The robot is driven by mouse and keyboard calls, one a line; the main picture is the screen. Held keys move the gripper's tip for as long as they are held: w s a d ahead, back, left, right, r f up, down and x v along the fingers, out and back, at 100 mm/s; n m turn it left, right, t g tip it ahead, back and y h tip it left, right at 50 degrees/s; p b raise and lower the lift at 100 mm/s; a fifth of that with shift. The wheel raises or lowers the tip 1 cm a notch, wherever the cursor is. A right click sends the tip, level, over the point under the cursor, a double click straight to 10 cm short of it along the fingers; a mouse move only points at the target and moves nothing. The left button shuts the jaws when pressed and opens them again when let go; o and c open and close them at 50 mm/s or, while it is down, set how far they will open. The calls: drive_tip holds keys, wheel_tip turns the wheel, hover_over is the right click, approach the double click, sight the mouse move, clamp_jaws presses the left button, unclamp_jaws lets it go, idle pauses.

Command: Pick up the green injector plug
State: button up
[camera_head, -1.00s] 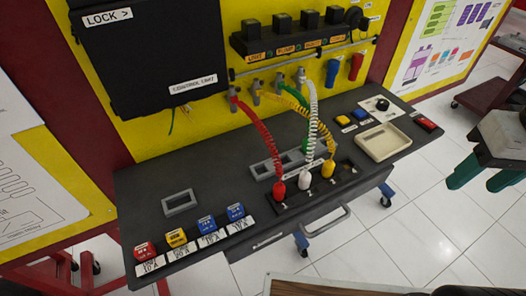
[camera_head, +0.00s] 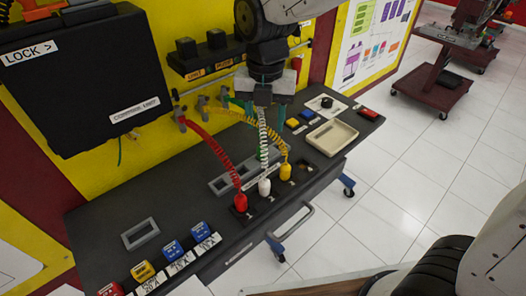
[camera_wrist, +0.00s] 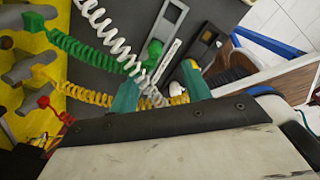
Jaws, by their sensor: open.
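The green injector plug (camera_wrist: 154,50) shows in the wrist view at the end of a green coiled cable (camera_wrist: 85,47), beside a grey slotted holder. My gripper (camera_wrist: 160,88) is open, with its two teal fingers apart and the green plug just beyond the left finger. Nothing is clearly held. In the head view my gripper (camera_head: 264,112) hangs over the back of the bench by the coiled cables. There the green plug is hidden or too small to make out. A bit of green cable (camera_head: 236,103) shows left of the gripper.
White (camera_head: 264,187), red (camera_head: 240,201) and yellow (camera_head: 285,172) plugs stand in the front sockets. White and yellow (camera_wrist: 90,90) coiled cables run close to my fingers. A beige tray (camera_head: 331,137) lies to the right. Coloured fuse blocks line the front left edge.

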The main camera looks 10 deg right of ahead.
sight(261, 145)
drive_tip(key=shift+w+a+f+n, duration=0.1)
drive_tip(key=shift+a+f+n, duration=0.2)
drive_tip(key=shift+f, duration=0.4)
wheel_tip(261, 145, down, 7)
drive_tip(key=shift+w+r, duration=0.1)
drive_tip(key=shift+w, duration=0.05)
drive_tip(key=shift+a, duration=0.1)
clamp_jaws()
